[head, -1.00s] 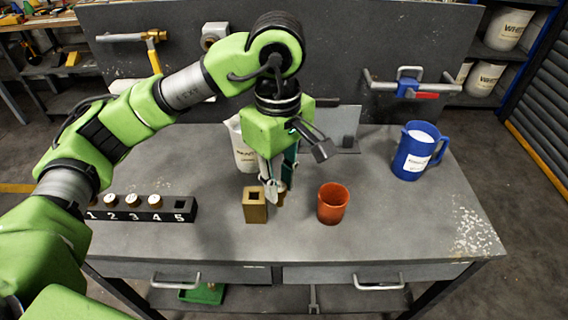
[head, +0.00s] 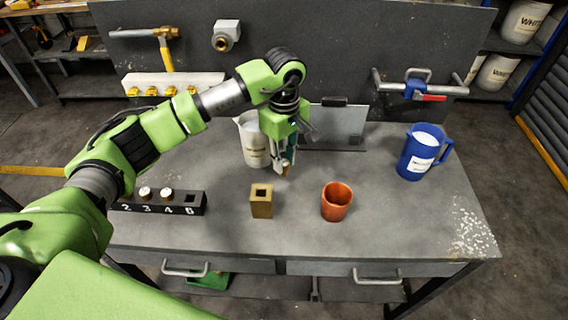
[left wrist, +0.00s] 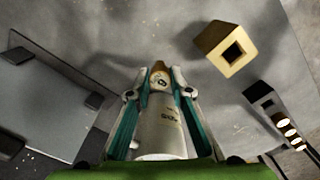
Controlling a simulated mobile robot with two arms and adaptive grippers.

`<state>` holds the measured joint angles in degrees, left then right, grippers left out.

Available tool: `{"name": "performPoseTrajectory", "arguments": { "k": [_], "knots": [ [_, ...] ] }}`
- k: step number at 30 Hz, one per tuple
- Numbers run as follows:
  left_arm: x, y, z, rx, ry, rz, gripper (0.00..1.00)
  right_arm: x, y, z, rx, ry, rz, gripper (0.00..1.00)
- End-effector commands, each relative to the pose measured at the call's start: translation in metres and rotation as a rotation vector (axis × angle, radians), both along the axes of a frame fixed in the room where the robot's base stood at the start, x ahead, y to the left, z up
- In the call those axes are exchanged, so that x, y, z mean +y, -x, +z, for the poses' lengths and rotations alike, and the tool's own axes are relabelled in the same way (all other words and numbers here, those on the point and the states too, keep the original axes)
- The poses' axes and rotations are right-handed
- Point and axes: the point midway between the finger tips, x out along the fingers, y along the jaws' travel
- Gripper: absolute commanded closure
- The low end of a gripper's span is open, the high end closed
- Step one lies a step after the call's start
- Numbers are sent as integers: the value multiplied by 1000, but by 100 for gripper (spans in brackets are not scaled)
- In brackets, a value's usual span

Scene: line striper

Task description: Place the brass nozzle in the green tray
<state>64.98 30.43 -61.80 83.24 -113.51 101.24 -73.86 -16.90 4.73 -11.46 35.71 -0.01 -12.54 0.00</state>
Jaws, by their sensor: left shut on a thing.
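My left gripper (head: 286,170) is shut on the brass nozzle (head: 285,171) and holds it above the tabletop, behind the square brass block. In the left wrist view the nozzle (left wrist: 159,72) shows as a brass tip with a pale numbered end between the fingertips. Most of it is hidden by the fingers. A green tray (head: 208,282) shows only in part, low below the left drawer under the table. My right gripper is not in view.
A brass block (head: 261,203) with a square hole, an orange cup (head: 336,203) and a numbered black rack (head: 185,209) stand on the table (head: 400,225). A white jug (head: 253,140) is close behind the gripper. A blue jug (head: 420,152) stands right. The front right is clear.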

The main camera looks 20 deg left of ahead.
Motion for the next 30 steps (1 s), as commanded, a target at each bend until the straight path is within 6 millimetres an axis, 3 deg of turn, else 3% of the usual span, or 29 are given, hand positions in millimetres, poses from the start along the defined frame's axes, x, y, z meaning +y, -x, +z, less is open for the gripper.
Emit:
{"name": "performPoseTrajectory", "arguments": {
  "k": [8, 20, 21, 23, 30],
  "knots": [
    [1, -3, -29, 5, 1, 1, 99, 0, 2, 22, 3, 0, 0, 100],
    [2, -4, -40, 0, 0, 0, 99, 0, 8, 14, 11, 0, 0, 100],
    [2, -4, -39, 0, 0, 0, 75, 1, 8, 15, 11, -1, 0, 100],
    [2, -4, -38, 0, 0, 0, 63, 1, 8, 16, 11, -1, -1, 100],
    [2, -4, -38, 1, 0, 0, 63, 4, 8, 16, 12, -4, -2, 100]
  ]
}}
